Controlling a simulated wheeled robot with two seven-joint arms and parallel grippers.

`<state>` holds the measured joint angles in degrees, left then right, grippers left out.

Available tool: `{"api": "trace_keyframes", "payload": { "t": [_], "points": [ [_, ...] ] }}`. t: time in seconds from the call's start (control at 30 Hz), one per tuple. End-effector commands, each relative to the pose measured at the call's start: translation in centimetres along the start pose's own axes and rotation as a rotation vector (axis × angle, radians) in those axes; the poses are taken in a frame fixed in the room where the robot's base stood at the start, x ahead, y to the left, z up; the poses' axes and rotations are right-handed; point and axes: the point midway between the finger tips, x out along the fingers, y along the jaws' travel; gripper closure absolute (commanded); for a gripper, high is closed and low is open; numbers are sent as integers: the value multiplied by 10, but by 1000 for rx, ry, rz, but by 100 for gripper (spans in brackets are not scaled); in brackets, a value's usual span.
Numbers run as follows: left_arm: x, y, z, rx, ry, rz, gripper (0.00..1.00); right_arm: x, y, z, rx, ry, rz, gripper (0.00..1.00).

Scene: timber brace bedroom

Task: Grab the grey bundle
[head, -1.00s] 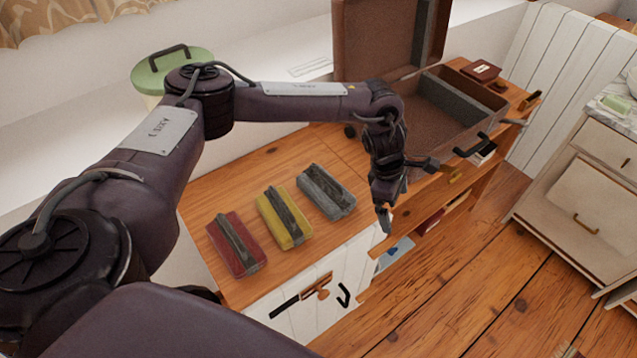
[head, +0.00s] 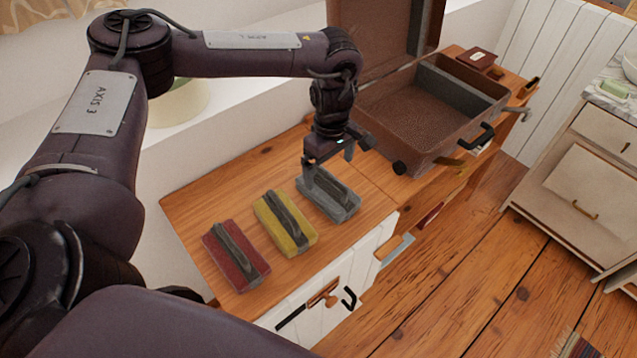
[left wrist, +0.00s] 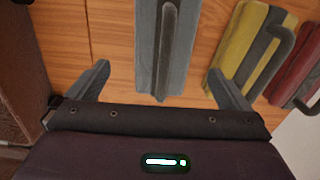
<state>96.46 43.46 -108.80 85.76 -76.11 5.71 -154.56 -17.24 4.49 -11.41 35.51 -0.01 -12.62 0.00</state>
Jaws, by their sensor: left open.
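The grey bundle (head: 327,193), a flat grey block with a darker grey ridge along its top, lies on the wooden cabinet top. It is the rightmost of three similar bundles. My left gripper (head: 328,168) is just above its far end, fingers pointing down, open and empty. In the left wrist view the grey bundle (left wrist: 167,45) extends from the top edge to a point between and beyond the two open fingertips (left wrist: 158,82). I cannot tell whether a finger touches it. My right gripper is not in view.
A yellow bundle (head: 285,223) and a red bundle (head: 236,255) lie to the left of the grey one. An open brown suitcase (head: 440,103) stands to the right. A green-lidded bin (head: 180,104) is behind my left arm. Bare wood (head: 360,225) lies beside the grey bundle.

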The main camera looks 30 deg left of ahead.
Motion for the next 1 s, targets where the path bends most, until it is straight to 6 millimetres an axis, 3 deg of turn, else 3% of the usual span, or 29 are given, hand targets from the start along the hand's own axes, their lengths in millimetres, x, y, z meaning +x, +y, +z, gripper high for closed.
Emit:
{"api": "trace_keyframes", "payload": {
  "t": [0.2,0.63,0.93,1.0],
  "points": [
    [15,0,1,1,-1,-2,0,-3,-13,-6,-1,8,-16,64],
    [71,-6,6,-1,0,-2,0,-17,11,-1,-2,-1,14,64],
    [78,-5,6,0,-1,1,0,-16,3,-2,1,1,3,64],
    [78,-5,6,0,-1,1,7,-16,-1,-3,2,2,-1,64]
  ]
}}
